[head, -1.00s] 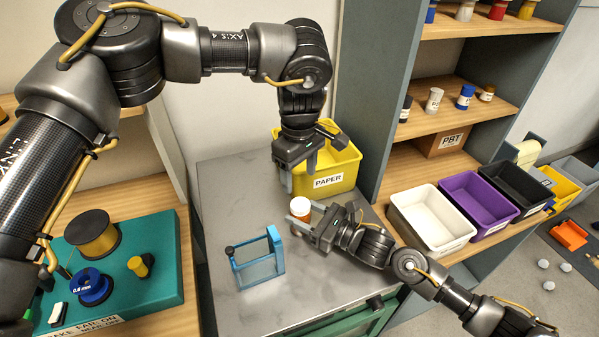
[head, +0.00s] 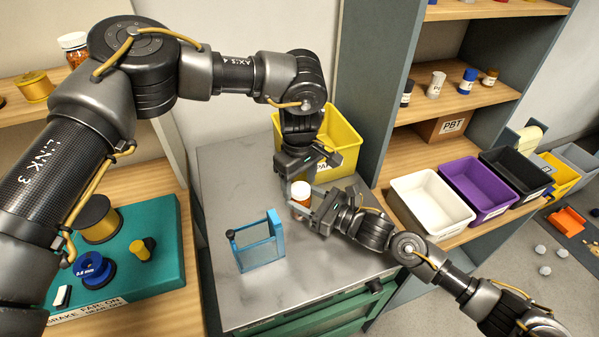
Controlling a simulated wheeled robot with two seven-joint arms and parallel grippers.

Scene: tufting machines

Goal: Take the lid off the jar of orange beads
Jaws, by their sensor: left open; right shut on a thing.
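The jar of orange beads (head: 301,207) stands upright on the grey cabinet top, or just above it; I cannot tell which. Its white lid (head: 301,189) is on. My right gripper (head: 306,211) comes in from the right and is shut on the jar's body, below the lid. My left gripper (head: 301,178) points down from above, open, with its fingers close to the lid. Whether they touch the lid is not clear. The jar's lower part is partly hidden by the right gripper.
A blue-framed clear stand (head: 258,245) is left of the jar. A yellow bin (head: 343,140) stands behind my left gripper. White (head: 432,203), purple and black bins are at right. Another white-lidded jar (head: 75,48) is on the upper left shelf.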

